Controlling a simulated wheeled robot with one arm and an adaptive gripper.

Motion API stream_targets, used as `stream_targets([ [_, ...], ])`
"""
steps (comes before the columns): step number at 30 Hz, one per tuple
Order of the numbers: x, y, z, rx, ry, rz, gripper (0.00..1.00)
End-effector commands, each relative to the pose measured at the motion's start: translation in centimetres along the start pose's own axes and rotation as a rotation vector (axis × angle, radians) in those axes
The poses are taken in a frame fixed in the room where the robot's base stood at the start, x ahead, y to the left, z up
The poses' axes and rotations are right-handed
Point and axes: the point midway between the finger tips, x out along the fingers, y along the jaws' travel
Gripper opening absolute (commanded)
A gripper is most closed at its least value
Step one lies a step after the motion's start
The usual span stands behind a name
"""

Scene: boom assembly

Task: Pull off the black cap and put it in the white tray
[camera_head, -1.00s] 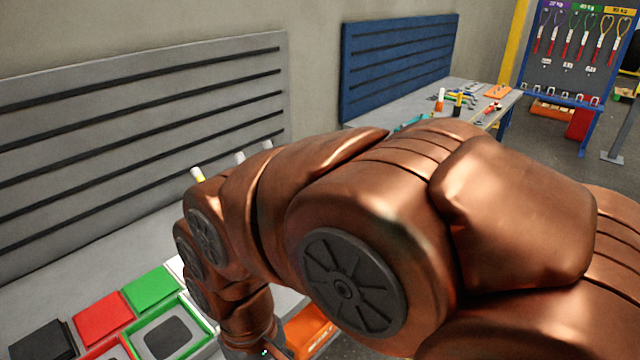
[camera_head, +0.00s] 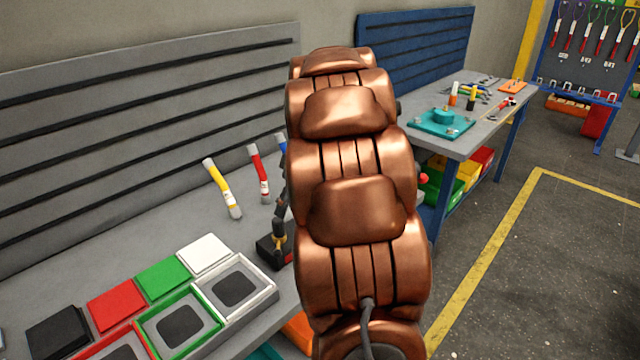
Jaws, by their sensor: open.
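The white tray (camera_head: 246,309) lies on the grey bench at the lower left, at the right end of a row of trays. It has a grey inside with a dark square patch and nothing loose visible in it. A small black fixture (camera_head: 272,250) with an upright dark stem and a gold-coloured part stands just behind it, partly covered by my arm. I cannot make out whether the black cap is on this fixture. My copper arm rises through the middle of the view. My gripper is hidden behind it.
A green-rimmed tray (camera_head: 182,325) adjoins the white one. White (camera_head: 207,253), green (camera_head: 163,277) and red (camera_head: 117,304) plates lie behind. A second bench with a teal fixture (camera_head: 441,121) is beyond my arm.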

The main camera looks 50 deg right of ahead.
Motion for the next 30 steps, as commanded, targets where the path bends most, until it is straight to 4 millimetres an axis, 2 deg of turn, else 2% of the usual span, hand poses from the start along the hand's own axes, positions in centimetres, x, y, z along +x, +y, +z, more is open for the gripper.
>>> stream_targets([
  [1,0.0,2.6,0.2,-0.008,0.02,0.011,0.63],
  [3,-0.1,5.2,0.4,-0.034,0.046,0.026,0.63],
  [6,-0.3,8.2,0.8,-0.066,0.075,0.046,0.63],
  [9,-0.5,10.2,1.1,-0.09,0.094,0.062,0.63],
  [12,-0.4,11.2,1.3,-0.102,0.103,0.067,0.63],
  [17,0.4,11.5,1.2,-0.107,0.107,0.069,0.63],
  [30,6.0,11.7,0.6,-0.106,0.105,0.067,0.63],
])
